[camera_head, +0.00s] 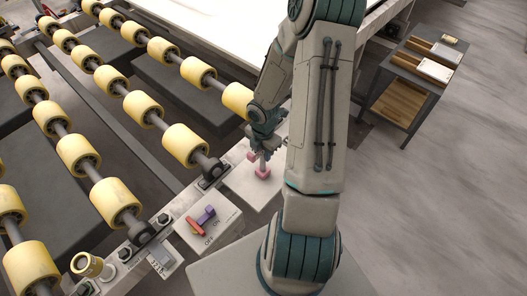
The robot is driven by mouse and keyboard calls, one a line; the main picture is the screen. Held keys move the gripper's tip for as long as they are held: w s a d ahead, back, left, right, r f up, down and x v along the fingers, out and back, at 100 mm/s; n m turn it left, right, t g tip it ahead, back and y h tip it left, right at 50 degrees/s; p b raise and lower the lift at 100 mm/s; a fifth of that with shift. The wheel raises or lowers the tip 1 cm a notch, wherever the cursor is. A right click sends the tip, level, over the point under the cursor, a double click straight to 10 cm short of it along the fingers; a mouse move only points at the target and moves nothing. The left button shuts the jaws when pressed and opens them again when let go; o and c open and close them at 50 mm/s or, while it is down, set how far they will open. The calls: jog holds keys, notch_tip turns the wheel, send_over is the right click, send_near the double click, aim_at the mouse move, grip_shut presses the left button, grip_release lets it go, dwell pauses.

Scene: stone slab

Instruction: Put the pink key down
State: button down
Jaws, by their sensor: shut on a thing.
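The pink key (262,173) shows as small pink parts under and beside my gripper (264,153), low over a pale flat plate (247,188). My gripper is shut on the pink key and points downward. The fingers and part of my arm hide some of the key. I cannot tell whether the key touches the plate.
A switch panel marked OFF (207,239) with a red and purple handle (201,220) stands left of the plate. Rows of yellow rollers (186,145) fill the left. A yellow cylinder (87,265) is at lower left. A trolley (413,75) stands at upper right beside open floor.

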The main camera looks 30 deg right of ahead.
jog(key=shift+f, duration=0.2)
jog(key=c, duration=1.1)
grip_release()
jog(key=shift+r, duration=0.1)
jog(key=shift+r, duration=0.1)
